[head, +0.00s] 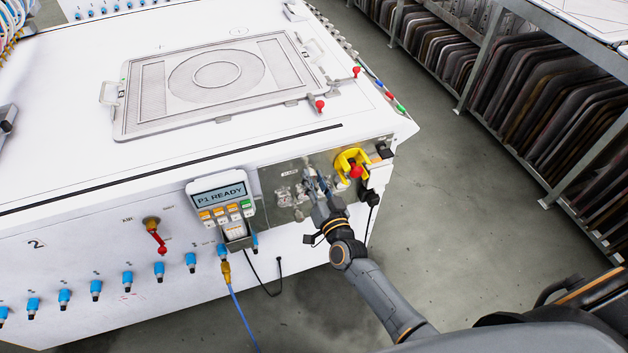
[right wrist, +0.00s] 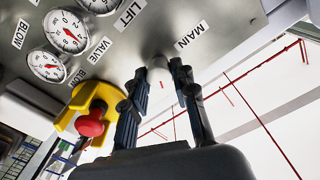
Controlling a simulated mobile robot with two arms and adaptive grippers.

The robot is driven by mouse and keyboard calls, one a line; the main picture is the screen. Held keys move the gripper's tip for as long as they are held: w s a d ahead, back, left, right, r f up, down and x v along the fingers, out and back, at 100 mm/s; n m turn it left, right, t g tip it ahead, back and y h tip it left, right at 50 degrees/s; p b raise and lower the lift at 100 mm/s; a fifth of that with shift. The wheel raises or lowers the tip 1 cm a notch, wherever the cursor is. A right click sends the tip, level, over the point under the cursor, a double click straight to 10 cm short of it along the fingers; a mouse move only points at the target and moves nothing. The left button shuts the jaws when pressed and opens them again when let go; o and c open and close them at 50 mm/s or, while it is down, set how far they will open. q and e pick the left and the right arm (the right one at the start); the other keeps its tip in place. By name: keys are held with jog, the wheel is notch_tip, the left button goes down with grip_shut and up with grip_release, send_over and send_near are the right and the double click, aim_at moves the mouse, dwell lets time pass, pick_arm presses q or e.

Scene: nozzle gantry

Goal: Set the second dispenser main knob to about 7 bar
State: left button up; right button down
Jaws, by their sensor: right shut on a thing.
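The dispenser panel (head: 283,212) is a grey metal plate on the white machine's front. My right gripper (head: 318,190) reaches the panel. In the right wrist view my right gripper (right wrist: 160,82) is shut on that knob, with a finger at each side. Round gauges, one of them here (right wrist: 67,32), show at upper left with labels LIFT, VALVE and BLOW. I cannot tell which gauge belongs to the main knob. My left gripper is not in view.
A red emergency button (head: 355,170) in a yellow guard sits close to the right of my gripper. A control pendant (head: 222,203) reading P1 READY hangs left of the panel. A rack of frames (head: 540,100) stands at right, with open floor (head: 470,210) between.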

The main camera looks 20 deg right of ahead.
jog(key=shift+f+m+b, duration=0.1)
jog(key=shift+m+b, duration=0.35)
jog(key=shift+m, duration=1.75)
jog(key=c, duration=1.1)
grip_release()
jog(key=shift+o, duration=0.2)
jog(key=shift+s, duration=0.15)
jog(key=s, duration=1.1)
jog(key=shift+s+d, duration=0.25)
jog(key=shift+s, duration=0.15)
